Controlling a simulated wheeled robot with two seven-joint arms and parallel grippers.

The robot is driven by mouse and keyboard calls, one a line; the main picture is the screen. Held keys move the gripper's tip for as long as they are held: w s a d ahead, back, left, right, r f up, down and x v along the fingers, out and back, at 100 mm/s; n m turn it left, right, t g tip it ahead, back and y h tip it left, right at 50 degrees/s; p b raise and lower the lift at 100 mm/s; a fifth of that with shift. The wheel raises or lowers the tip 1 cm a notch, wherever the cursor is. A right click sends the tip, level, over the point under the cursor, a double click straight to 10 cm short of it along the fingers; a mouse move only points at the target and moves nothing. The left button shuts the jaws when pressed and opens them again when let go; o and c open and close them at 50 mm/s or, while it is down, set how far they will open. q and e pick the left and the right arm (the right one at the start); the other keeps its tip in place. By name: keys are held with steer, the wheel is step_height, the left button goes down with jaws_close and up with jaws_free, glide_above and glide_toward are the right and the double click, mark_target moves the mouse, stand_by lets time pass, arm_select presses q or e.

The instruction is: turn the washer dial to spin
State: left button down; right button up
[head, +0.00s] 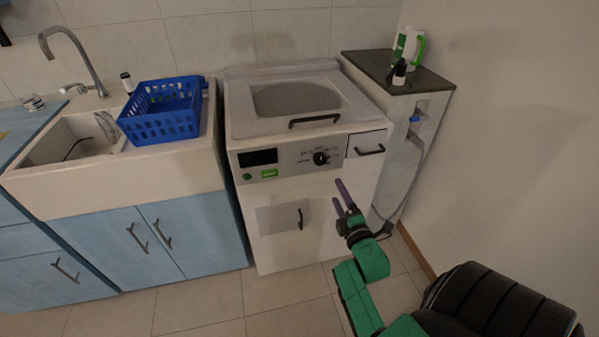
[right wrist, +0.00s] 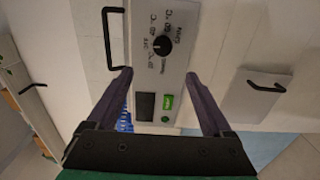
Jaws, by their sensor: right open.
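The washer (head: 285,215) is a white top-loading machine in the middle of the head view. Its control panel holds a round black dial (head: 321,158), a dark display and green buttons. In the right wrist view the dial (right wrist: 162,45) shows beyond the fingers, with markings around it too small to read surely. My right gripper (head: 342,197) is open and empty, in front of the washer and below the dial, apart from it. Its two purple fingers (right wrist: 160,85) are spread wide in the wrist view. My left gripper is not in view.
A black handle (head: 315,120) sits on the lid and another on the drawer (head: 367,143). The lower door (head: 285,217) has a handle too. A blue basket (head: 162,110) stands by the sink at left. A side cabinet (head: 398,75) holds bottles at right.

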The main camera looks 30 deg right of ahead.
glide_toward(321, 161)
steer(key=x, duration=0.8)
steer(key=shift+w+d+f+b, duration=0.1)
steer(key=shift+w+b, duration=0.2)
jaws_close()
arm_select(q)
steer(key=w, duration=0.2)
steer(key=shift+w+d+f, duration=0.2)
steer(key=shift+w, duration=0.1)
